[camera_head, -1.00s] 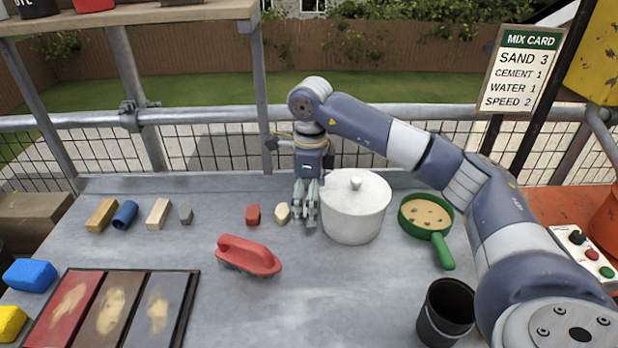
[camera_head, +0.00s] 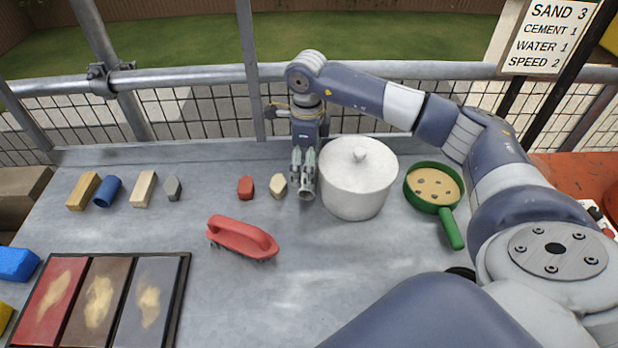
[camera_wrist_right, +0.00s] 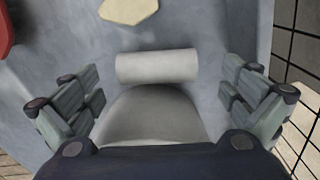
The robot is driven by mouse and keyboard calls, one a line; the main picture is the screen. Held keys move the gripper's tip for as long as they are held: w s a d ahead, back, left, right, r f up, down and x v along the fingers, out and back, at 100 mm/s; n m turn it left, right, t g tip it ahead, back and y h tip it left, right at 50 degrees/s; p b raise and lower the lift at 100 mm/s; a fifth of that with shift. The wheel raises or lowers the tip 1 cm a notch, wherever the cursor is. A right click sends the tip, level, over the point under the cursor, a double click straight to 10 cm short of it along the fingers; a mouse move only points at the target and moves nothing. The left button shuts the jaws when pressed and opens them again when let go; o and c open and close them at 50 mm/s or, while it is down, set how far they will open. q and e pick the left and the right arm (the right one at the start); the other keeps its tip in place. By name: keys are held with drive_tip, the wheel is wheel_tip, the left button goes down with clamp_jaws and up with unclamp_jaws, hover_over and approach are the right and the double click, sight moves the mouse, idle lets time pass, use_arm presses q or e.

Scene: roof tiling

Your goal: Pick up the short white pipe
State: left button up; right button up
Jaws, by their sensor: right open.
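The short white pipe (camera_wrist_right: 157,66) lies on the grey table in the right wrist view, crosswise between my spread fingers and ahead of the palm. In the head view it is mostly hidden behind my right gripper (camera_head: 303,172). That gripper is open, points down close to the table, and stands just left of the white lidded pot (camera_head: 356,185). The fingers stand apart from the pipe on both sides in the wrist view. My left gripper is not in view.
A cream piece (camera_head: 278,186) and a red piece (camera_head: 246,188) lie left of the gripper. A red-handled brush (camera_head: 241,237) lies nearer. A green pan (camera_head: 434,187) is right of the pot. The table's middle front is clear.

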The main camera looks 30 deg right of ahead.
drive_tip(key=f, duration=0.3)
drive_tip(key=shift+s+f+p, duration=0.25)
drive_tip(key=shift+s+p, duration=0.1)
drive_tip(key=shift+w+f, duration=0.1)
drive_tip(key=shift+f, duration=0.15)
drive_tip(key=c, duration=0.9)
drive_tip(key=shift+c, duration=0.2)
drive_tip(key=shift+r, duration=0.15)
